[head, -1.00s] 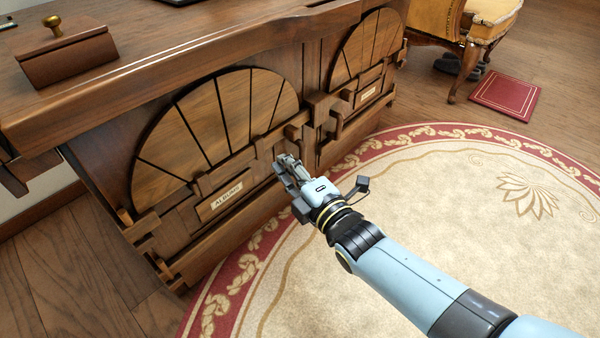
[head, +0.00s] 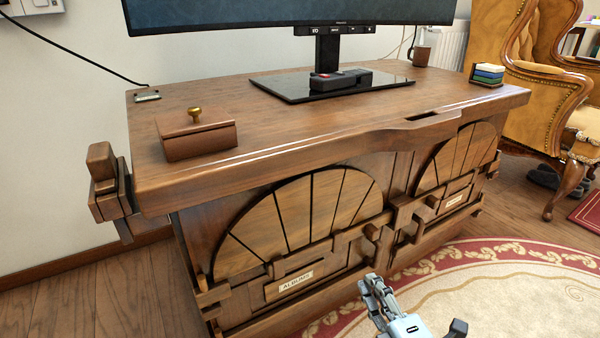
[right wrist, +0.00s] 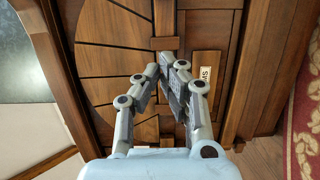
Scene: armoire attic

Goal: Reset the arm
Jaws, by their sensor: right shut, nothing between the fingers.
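My right gripper (head: 375,290) shows at the bottom of the head view, in front of the wooden desk's carved front panels. It is shut and empty. In the right wrist view its fingers (right wrist: 163,85) are together before the panel with the fan of wooden slats. The "ALBUMS" label (head: 296,281) is on the desk front, left of the gripper in the head view, and part of it shows beside the fingers in the right wrist view (right wrist: 207,66). My left gripper is not in view.
The desk (head: 230,90) bears a monitor (head: 290,12), a small wooden box with a brass knob (head: 197,138) and several stacked coasters (head: 488,74). A leather armchair (head: 545,110) stands at the right. Open floor with a round rug (head: 500,290) lies before the desk.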

